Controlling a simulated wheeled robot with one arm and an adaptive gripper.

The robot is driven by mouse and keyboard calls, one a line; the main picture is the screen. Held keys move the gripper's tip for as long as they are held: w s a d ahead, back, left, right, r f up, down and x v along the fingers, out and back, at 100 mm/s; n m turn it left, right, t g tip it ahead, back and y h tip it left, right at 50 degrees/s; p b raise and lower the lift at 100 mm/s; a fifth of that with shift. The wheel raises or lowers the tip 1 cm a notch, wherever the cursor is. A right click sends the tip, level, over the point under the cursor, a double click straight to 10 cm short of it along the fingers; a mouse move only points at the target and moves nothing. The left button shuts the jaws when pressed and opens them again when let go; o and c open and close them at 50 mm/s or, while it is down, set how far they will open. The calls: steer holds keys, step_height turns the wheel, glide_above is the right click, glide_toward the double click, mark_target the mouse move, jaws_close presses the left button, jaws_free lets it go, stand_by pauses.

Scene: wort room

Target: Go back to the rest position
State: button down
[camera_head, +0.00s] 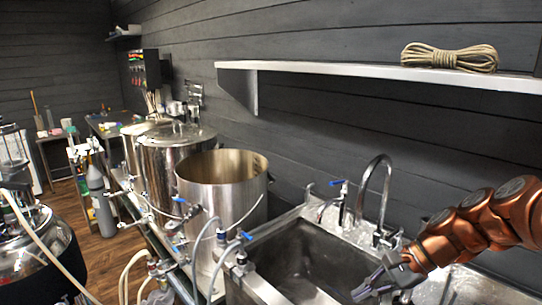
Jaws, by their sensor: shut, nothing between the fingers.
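My gripper (374,288) is at the lower right, over the right part of the sink. It is shut, its grey fingers pointing down and to the left, with nothing held. My copper-coloured arm reaches in from the right edge of the picture. The steel sink (262,289) lies below and to the left of the gripper, its basin empty as far as I can see. The sink's right part is hidden behind the gripper and arm.
A curved faucet (370,190) stands close behind my gripper. A wall shelf (340,71) with a coiled rope (449,57) runs above. An open steel pot (215,200) and lidded kettle (160,165) stand left. Wooden floor (104,262) shows between them and a black-sided vessel (45,262).

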steer(key=s+a+f+n+g+h+b, duration=0.1)
steer(key=s+a+f+n+h, duration=0.15)
steer(key=s, duration=0.35)
steer(key=s+a+f+n+g+h+b, duration=0.1)
steer(key=s+a+f+n+h, duration=0.2)
steer(key=s, duration=0.4)
steer(key=s+d+f+n+h+b, duration=0.1)
steer(key=s+d+f+n, duration=0.1)
steer(key=s, duration=0.4)
steer(key=s+d+f+n+h+b, duration=0.2)
steer(key=s+n, duration=0.3)
steer(key=shift+s+f+g, duration=0.25)
steer(key=shift+s+g, duration=0.15)
steer(key=shift+d, duration=0.25)
